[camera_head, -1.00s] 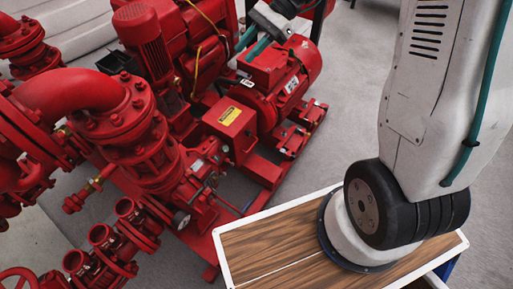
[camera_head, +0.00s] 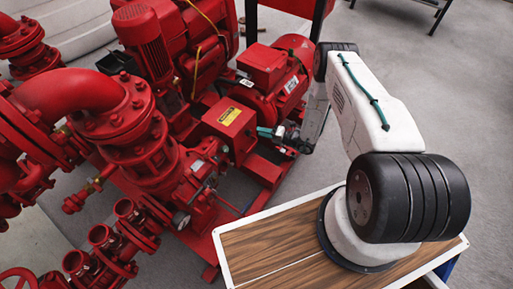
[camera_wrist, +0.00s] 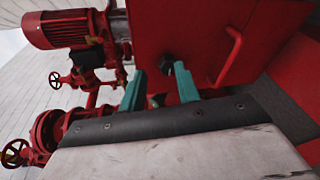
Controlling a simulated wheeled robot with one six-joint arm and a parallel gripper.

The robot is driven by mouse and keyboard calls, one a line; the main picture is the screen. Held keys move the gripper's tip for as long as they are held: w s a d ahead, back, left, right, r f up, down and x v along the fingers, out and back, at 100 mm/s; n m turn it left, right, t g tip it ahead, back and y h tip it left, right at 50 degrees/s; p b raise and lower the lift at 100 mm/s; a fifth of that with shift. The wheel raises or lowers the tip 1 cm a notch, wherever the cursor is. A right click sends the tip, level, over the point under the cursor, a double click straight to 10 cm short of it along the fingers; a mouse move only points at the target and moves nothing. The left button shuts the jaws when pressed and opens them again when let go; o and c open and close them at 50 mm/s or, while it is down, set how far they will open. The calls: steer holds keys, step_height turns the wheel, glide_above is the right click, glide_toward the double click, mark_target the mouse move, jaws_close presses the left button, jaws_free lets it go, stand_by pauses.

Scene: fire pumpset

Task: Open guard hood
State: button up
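The guard hood (camera_head: 228,117) is a red box with a yellow label on top, low between the pump and the red motor. It looks shut. In the wrist view a large red face (camera_wrist: 185,28), which appears to be the hood, carries a red bar handle (camera_wrist: 229,58). My gripper (camera_head: 265,131) is at the hood's right side in the head view. In the wrist view my gripper (camera_wrist: 159,70) has its two teal fingers apart with nothing held. A dark round knob shows between and beyond the fingertips. The handle is to the right of the fingers, outside them.
The red motor (camera_head: 275,80) stands just behind my gripper. Red pump pipes and valves (camera_head: 120,115) fill the left side. A wood-topped stand (camera_head: 265,250) lies in front.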

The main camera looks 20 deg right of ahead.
steer(key=s+d+f+m+t+h, duration=0.1)
steer(key=s+f+m+t+h, duration=0.25)
steer(key=f, duration=0.65)
steer(key=w+a+f+m+g, duration=0.1)
steer(key=w+a+g, duration=0.1)
steer(key=w+a, duration=0.2)
steer(key=shift+a+f+y, duration=0.2)
steer(key=shift+f+y, duration=0.05)
steer(key=shift+y, duration=0.2)
jaws_close()
